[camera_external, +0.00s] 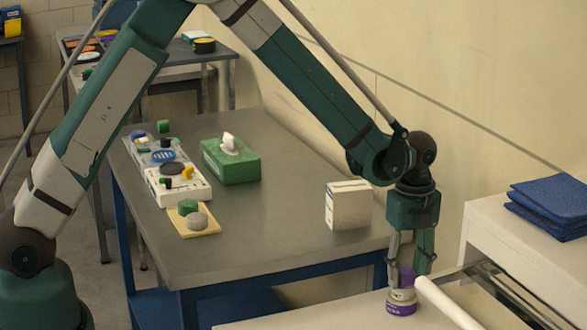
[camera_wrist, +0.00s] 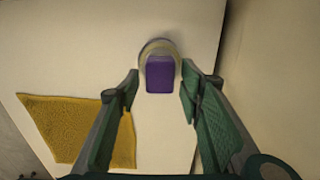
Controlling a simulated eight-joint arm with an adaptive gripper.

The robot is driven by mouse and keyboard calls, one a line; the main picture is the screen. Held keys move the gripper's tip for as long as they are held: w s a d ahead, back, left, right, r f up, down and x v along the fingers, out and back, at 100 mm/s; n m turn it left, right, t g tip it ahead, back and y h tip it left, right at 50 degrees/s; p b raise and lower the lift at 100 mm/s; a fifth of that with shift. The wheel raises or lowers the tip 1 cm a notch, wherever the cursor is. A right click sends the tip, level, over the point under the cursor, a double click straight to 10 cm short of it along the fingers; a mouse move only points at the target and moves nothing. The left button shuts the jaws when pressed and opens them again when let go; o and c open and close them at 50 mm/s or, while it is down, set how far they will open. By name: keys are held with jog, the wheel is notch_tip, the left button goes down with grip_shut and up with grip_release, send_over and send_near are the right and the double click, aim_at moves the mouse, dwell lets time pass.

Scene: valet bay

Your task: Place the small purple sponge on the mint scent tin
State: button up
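The small purple sponge (camera_external: 406,277) rests on top of a low round tin (camera_external: 402,301) with a pale body and a purple label band. The label is too small to read, so I cannot tell whether it is the mint scent tin. My gripper (camera_external: 411,268) points down over the sponge. In the wrist view its fingers (camera_wrist: 160,88) stand on either side of the sponge with visible gaps, so it looks open.
A yellow cloth (camera_wrist: 65,125) lies left of the tin. A white roll (camera_external: 448,304) and a metal rail (camera_external: 515,298) are close on the right. A white box (camera_external: 348,205) and a green tissue box (camera_external: 231,162) stand on the grey table behind. Folded blue cloths (camera_external: 550,205) lie far right.

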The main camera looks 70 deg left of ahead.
aim_at(406, 272)
jog(key=shift+r, duration=0.1)
notch_tip(406, 272, up, 12)
jog(key=p, duration=0.1)
dwell(0.9)
jog(key=shift+r, duration=0.15)
dwell(0.4)
jog(key=s+r+n+t, duration=0.3)
jog(key=s+r+n, duration=0.5)
jog(key=s+r, duration=1.05)
jog(key=s+d+n+t, duration=0.1)
jog(key=s+n+t, duration=0.3)
jog(key=s+n, duration=0.6)
jog(key=s, duration=1.4)
jog(key=shift+d+f, duration=0.15)
jog(key=shift+d, duration=0.1)
